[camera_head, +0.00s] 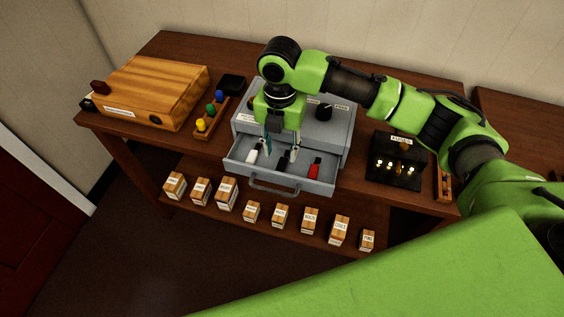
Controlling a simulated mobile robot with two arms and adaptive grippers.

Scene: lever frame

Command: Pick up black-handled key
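A grey drawer (278,191) is pulled out of a grey cabinet (339,136) on the table. Inside it lie a white-handled key (252,157), a black-handled key (283,161) and a red-handled key (315,168). My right gripper (282,153) points down over the drawer. Its two fingers are apart, one on each side of the black-handled key's area. I cannot tell whether they touch the key, and part of the key is hidden by the gripper. My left gripper is not in view.
A wooden box (155,88) and a rack with yellow, green and blue knobs (211,115) stand at left. A black fuse box (395,168) stands at right. Several small labelled boxes (227,192) line the lower shelf. My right arm spans the space above the cabinet.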

